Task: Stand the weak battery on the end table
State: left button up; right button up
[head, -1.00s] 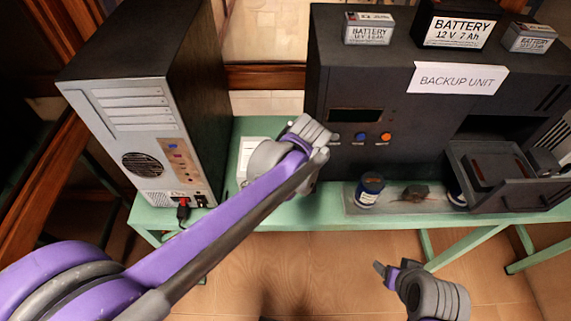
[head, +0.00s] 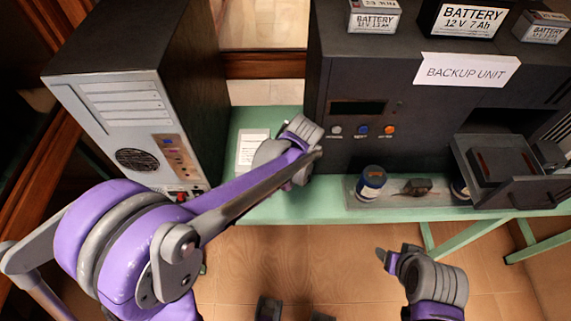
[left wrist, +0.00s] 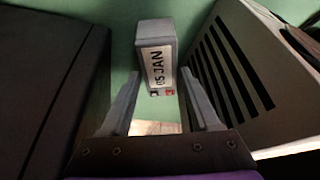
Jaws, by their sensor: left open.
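A small grey block (left wrist: 155,35) with a white label reading "05 JAN" stands on a green surface in the left wrist view. My left gripper (left wrist: 160,75) is open, with its fingertips on either side of the block's near part; I cannot tell if they touch it. In the head view my left wrist hangs between the computer tower and the backup unit, and its fingers are hidden. Three labelled batteries, left (head: 374,18), middle (head: 463,20) and right (head: 545,28), stand on the backup unit. My right gripper (head: 383,257) is low at right, fingers unclear. I cannot identify an end table.
The green table (head: 300,208) carries the computer tower (head: 125,120), the backup unit (head: 345,140) with an open drawer (head: 525,190), a white paper (head: 250,150) and a small jar (head: 371,183). Dark and slatted walls flank my left gripper closely.

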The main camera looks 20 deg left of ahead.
pick_arm(q)
jog(key=shift+x, duration=1.45)
jog(key=shift+d, duration=0.1)
jog(key=shift+f+b, duration=0.25)
jog(key=shift+b, duration=0.05)
grip_shut()
